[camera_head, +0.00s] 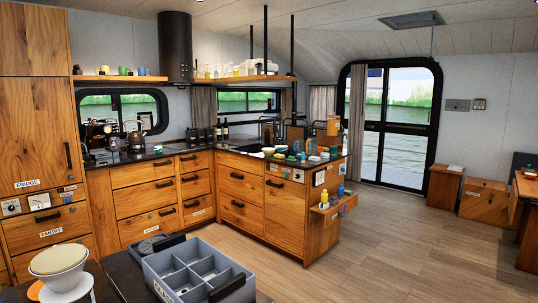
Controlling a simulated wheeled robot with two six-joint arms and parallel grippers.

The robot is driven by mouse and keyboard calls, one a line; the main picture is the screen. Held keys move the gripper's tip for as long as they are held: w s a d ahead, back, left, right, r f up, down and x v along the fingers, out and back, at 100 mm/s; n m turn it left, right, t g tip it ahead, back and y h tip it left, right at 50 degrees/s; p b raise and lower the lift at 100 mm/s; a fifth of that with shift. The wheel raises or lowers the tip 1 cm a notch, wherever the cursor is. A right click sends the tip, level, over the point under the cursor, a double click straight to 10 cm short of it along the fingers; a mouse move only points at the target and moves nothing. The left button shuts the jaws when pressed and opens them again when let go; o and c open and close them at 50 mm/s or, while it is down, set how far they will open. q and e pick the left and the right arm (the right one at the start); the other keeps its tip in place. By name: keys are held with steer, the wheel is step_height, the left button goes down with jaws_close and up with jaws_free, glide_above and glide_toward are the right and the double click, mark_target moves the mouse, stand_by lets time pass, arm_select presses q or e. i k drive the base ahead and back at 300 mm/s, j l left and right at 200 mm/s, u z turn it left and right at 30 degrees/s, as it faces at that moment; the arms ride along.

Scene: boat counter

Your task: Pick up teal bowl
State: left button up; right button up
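On the far wooden counter at the middle of the view stands a cluster of small colored items. One small green-teal, bowl-like item (281,148) sits near its left end, but it is too small for me to be sure that it is the teal bowl. Other green, blue and yellow items crowd beside it. Neither of my grippers shows in the head view.
A grey divided crate (198,268) and a cream cone-shaped vessel on a white stand (60,276) are close in front on a dark surface. Wooden floor (400,245) lies clear to the right.

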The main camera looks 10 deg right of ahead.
mark_target(281, 149)
steer(key=i+l+z, duration=0.4)
steer(key=l, duration=0.25)
steer(key=i+l+z, duration=0.35)
steer(key=i, duration=0.3)
steer(key=i+l+z, duration=0.4)
steer(key=i, duration=0.2)
steer(key=i+j+u, duration=0.1)
steer(key=i+u, duration=0.35)
steer(key=i+l+u, duration=0.1)
steer(key=i+u, duration=0.3)
steer(key=i+l+u, duration=0.3)
steer(key=i+u, duration=0.15)
steer(key=i+j+u, duration=0.15)
steer(key=i+u, duration=0.25)
steer(key=i, duration=1.3)
steer(key=i+z, duration=0.25)
steer(key=i, duration=0.3)
steer(key=i+z, duration=0.25)
steer(key=i, duration=0.25)
steer(key=i+j+z, duration=0.25)
steer(key=i, duration=0.3)
steer(key=l, duration=0.45)
steer(key=z, duration=0.05)
